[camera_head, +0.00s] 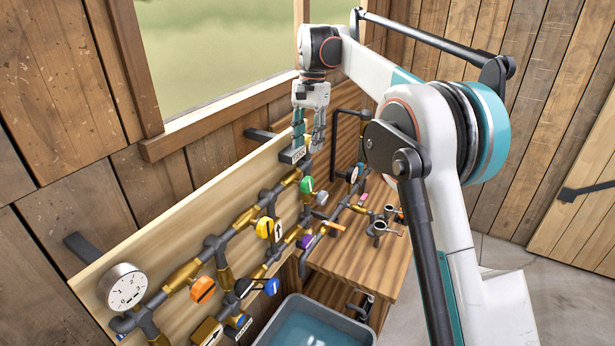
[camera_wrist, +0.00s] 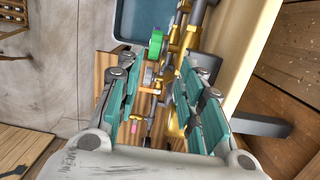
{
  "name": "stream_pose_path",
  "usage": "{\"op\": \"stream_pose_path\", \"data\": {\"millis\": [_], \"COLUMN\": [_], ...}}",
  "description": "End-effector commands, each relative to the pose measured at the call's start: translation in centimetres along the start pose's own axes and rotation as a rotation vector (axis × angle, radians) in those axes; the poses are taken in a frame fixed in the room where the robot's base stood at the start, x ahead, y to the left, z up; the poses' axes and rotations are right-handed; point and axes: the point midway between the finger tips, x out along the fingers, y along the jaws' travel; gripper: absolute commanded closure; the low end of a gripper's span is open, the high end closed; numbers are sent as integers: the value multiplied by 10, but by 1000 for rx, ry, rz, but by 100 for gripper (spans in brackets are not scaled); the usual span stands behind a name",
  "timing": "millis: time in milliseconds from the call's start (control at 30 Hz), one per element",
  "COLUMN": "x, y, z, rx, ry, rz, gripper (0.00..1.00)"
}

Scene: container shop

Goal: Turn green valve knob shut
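The green valve knob (camera_head: 307,185) sits on the brass and grey pipework at the upper right end of the wooden board. In the wrist view the green knob (camera_wrist: 156,44) shows beyond the fingertips, a little left of the middle. My gripper (camera_head: 308,140) points down above the green knob, apart from it. In the wrist view its two teal-padded fingers (camera_wrist: 152,80) are spread, with pipework visible between them and nothing held.
Orange (camera_head: 202,289), yellow (camera_head: 264,228) and purple (camera_head: 305,241) knobs and a white gauge (camera_head: 123,287) are on the same pipes. A grey tub of water (camera_head: 283,309) stands below. A wooden bench (camera_head: 350,262) with taps is right of the board.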

Motion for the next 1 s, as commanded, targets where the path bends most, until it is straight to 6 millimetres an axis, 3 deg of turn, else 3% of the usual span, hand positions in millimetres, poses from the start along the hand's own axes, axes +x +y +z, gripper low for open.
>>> {"op": "stream_pose_path", "data": {"millis": [267, 467, 1000], "x": [-17, -9, 86], "y": [8, 9, 8], "z": [20, 20, 5], "rx": [-13, -14, -14], "ry": [143, 160, 158], "rz": [-10, -11, -11], "gripper": [65, 65, 65]}}
